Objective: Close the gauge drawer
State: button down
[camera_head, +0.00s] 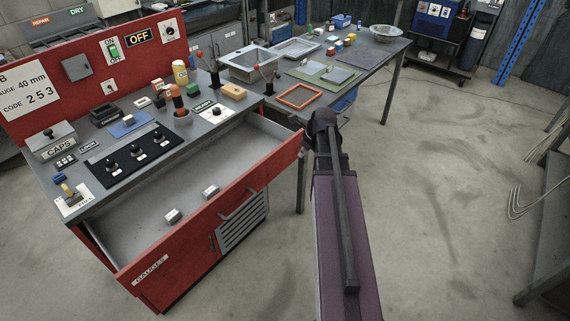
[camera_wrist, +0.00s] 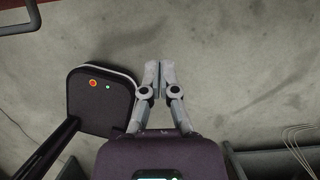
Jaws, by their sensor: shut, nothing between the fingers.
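The gauge drawer (camera_head: 205,232) is a wide red-fronted drawer with a GAUGES label and a bar handle (camera_head: 239,205). It is pulled well out from the red and grey workbench. Two small silver-white pieces (camera_head: 172,215) (camera_head: 210,191) lie on its grey floor. My gripper (camera_wrist: 159,68) shows in the wrist view above bare concrete, with its two grey fingers together and nothing between them. In the head view my arm stands to the right of the drawer, and I cannot make out the fingers there.
The bench top (camera_head: 215,120) carries knobs, a switch panel and small blocks. A second table (camera_head: 365,58) with trays and an orange frame (camera_head: 299,97) stands behind. Open concrete floor (camera_head: 440,180) lies to the right. A dark rack (camera_head: 548,215) stands at the right edge.

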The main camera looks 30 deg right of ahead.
jog(key=shift+f, duration=0.1)
dwell(0.3)
jog(key=b, duration=0.9)
send_over(281, 169)
jog(key=s, duration=0.2)
jog(key=f, duration=0.9)
jog(key=shift+d, duration=0.4)
